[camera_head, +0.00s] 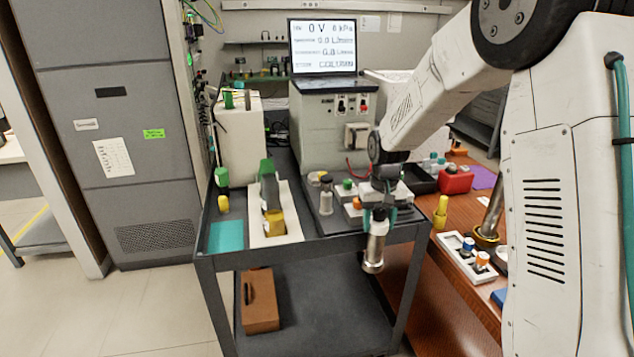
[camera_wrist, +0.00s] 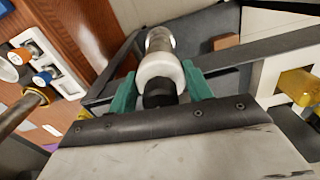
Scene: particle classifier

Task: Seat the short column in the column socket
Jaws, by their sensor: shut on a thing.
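My gripper (camera_head: 376,212) is shut on the short column (camera_head: 374,252), a metal cylinder with a white collar and a dark top. It hangs at the front edge of the cart, clear of the surfaces below. In the wrist view my gripper's green fingers (camera_wrist: 160,92) sit on both sides of the dark top, and the column (camera_wrist: 160,66) points away from the palm. I cannot pick out the column socket for sure. A brass ring (camera_head: 486,238) with a slanted metal rod in it stands on the brown bench at the right.
The grey cart (camera_head: 285,248) carries a white rack (camera_head: 256,228), a teal pad (camera_head: 227,236) and a similar dark-topped cylinder (camera_head: 326,198). On the bench are a white tray with blue and orange caps (camera_head: 462,262), a yellow bottle (camera_head: 440,214) and a red box (camera_head: 456,181).

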